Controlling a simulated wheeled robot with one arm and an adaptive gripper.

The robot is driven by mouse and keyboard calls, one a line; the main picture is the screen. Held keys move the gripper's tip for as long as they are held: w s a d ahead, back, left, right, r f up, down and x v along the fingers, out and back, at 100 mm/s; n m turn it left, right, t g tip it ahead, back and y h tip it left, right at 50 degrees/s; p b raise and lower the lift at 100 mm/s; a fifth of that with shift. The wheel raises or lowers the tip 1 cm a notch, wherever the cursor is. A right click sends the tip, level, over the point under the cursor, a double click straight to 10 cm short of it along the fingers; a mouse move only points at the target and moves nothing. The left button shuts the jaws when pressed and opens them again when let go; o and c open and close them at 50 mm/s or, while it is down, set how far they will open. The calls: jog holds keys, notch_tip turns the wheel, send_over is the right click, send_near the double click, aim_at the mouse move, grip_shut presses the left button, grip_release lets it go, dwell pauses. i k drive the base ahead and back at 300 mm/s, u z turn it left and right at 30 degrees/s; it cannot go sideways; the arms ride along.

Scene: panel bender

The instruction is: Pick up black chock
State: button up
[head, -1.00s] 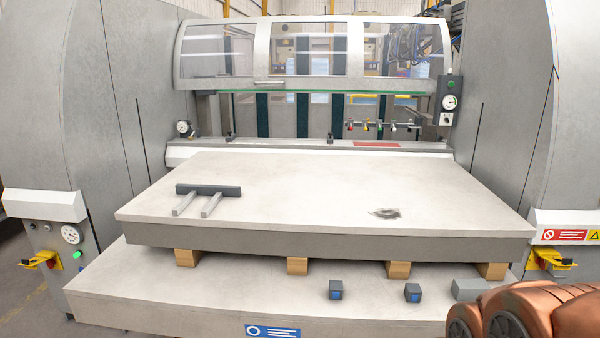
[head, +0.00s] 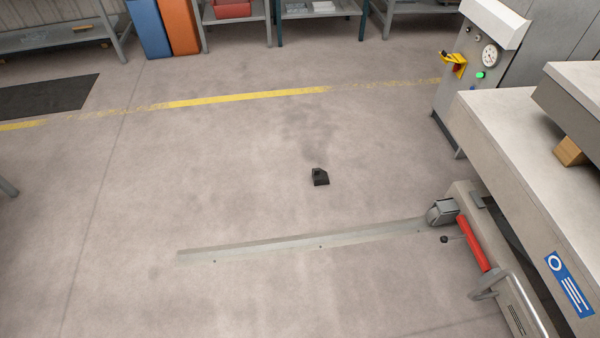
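A small black chock (head: 320,177) lies on the grey concrete floor, near the middle of the head view. It is wedge-shaped, and nothing touches it. A dark stain marks the floor just behind it. My gripper does not show in the head view now, so I cannot see where it is or what state it is in.
A metal floor rail (head: 305,245) runs in front of the chock to a wheel (head: 441,212) of the machine. A red bar (head: 474,243) and the machine table (head: 520,135) stand at the right. Shelves line the back beyond a yellow line (head: 245,99). Floor around the chock is clear.

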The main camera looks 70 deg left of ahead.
aim_at(320, 178)
jog(key=u, duration=3.05)
jog(key=i, duration=1.1)
jog(key=u, duration=0.5)
jog(key=i, duration=0.9)
jog(key=z, duration=1)
jog(key=i, duration=0.55)
jog(key=z, duration=0.5)
